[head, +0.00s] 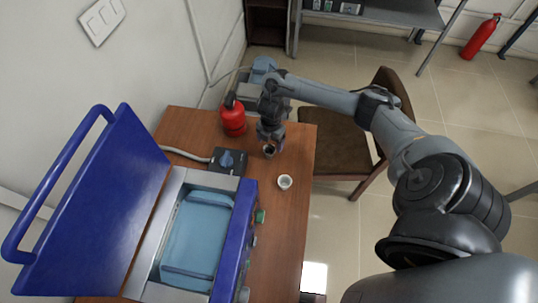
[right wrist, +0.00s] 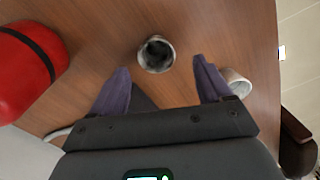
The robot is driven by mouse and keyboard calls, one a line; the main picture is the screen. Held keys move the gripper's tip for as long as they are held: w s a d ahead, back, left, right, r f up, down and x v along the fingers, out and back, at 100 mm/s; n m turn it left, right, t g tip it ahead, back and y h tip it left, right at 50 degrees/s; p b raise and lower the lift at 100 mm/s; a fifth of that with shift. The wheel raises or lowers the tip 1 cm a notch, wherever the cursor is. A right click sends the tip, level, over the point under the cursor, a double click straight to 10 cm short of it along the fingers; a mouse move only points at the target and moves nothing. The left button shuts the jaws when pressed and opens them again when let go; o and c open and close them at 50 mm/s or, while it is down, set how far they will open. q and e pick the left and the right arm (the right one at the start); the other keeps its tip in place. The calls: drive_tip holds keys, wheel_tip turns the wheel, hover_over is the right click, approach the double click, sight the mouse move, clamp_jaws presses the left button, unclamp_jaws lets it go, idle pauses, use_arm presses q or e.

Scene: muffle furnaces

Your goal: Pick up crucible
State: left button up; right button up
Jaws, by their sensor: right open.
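A small grey crucible (right wrist: 156,62) with a dark inside stands upright on the wooden table. It lies just ahead of the open fingers of my right gripper (right wrist: 160,76) in the right wrist view, roughly centred between them, with nothing held. In the head view the same crucible (head: 269,151) shows right below my right gripper (head: 270,138). A second, whiter cup-like crucible (head: 285,182) stands nearer the table's right edge; it also shows partly behind the right finger in the right wrist view (right wrist: 238,84). My left gripper is not in view.
A red bottle (head: 232,118) stands left of the gripper. A chair (head: 335,140) stands beyond the table's right edge.

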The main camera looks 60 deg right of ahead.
sight(269, 148)
drive_tip(key=shift+w+f+b, duration=0.15)
drive_tip(key=shift+f+b, duration=0.2)
drive_tip(key=shift+f, duration=1.2)
drive_tip(key=shift+w+f+b, duration=0.1)
drive_tip(key=shift+f+b, duration=0.2)
drive_tip(key=shift+f, duration=1.25)
drive_tip(key=c, duration=1)
drive_tip(key=shift+r, duration=0.2)
